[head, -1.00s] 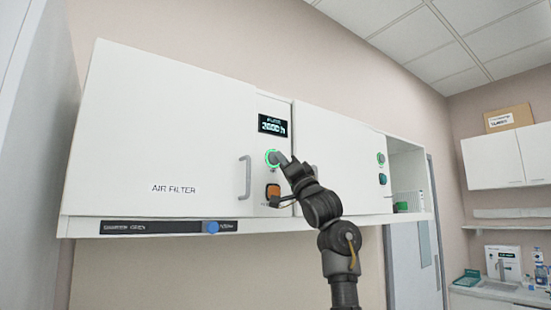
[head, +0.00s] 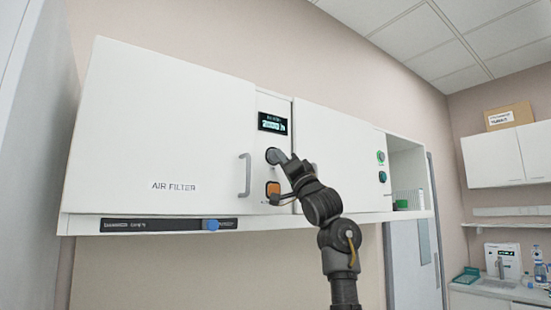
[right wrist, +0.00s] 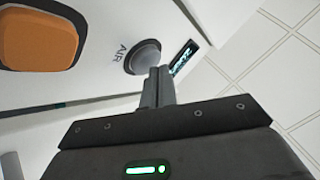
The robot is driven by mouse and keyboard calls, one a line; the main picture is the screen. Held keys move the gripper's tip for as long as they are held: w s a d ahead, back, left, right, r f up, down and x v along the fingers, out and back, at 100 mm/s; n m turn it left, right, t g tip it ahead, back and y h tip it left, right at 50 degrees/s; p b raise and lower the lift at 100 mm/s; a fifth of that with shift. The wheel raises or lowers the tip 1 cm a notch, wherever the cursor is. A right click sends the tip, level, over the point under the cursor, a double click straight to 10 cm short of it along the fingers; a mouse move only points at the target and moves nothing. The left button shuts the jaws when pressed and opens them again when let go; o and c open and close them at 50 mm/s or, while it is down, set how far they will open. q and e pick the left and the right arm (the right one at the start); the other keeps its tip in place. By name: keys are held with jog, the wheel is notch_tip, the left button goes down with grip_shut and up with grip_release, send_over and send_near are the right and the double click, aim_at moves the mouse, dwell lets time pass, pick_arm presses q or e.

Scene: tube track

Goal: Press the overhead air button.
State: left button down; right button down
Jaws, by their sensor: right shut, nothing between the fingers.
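The air button (head: 271,156) is a round grey button on the narrow panel of the overhead cabinet, under a small display (head: 272,123). It shows no green light. In the right wrist view the grey button (right wrist: 143,57) has the word AIR beside it. My right gripper (head: 284,158) is shut and empty, with its fingertips at the button's right edge. In the right wrist view the shut fingers (right wrist: 158,75) overlap the button's lower edge; I cannot tell whether they touch it. My left gripper is not in view.
An orange button (head: 272,190) sits below the air button. A cabinet handle (head: 245,176) stands out to the left, on the AIR FILTER door (head: 160,130). A strip with a blue knob (head: 211,225) runs under the cabinet. More buttons (head: 381,157) are farther right.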

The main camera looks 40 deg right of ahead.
jog(key=shift+s, duration=0.65)
jog(key=shift+b, duration=0.3)
jog(key=s+b, duration=0.3)
jog(key=s, duration=0.3)
jog(key=shift+b, duration=0.4)
jog(key=shift+w+a+f, duration=0.1)
